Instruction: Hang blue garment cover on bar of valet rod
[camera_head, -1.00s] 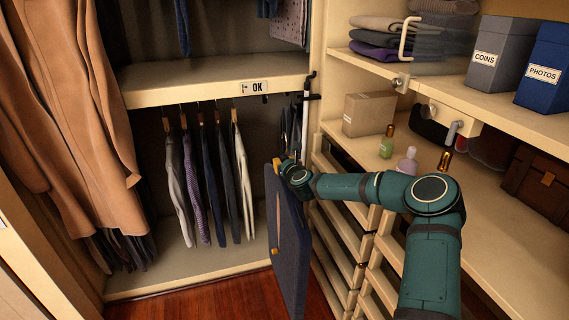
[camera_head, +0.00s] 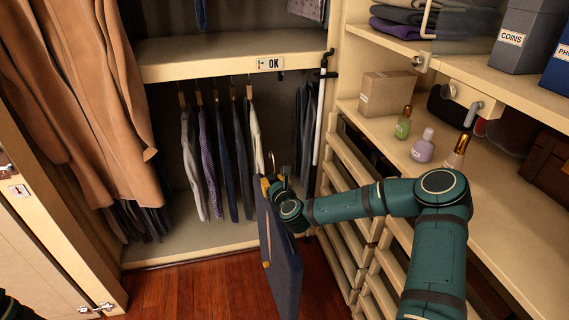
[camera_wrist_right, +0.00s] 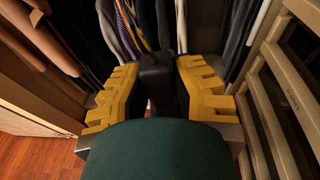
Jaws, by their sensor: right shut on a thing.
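That gripper is shut on the cover's top, in front of the lower wardrobe bay. In the right wrist view, the yellow fingers (camera_wrist_right: 160,88) flank a dark piece of the held cover. A black fitting (camera_head: 326,70) with short arms on the divider's front edge may be the valet rod; I cannot tell for sure. My left gripper does not show.
Brown coats (camera_head: 85,110) hang at left. Drawer fronts (camera_head: 357,220) stand close right of the cover. Bottles (camera_head: 423,147) and a beige box (camera_head: 388,93) sit on the right counter. Floor (camera_head: 205,290) is clear.

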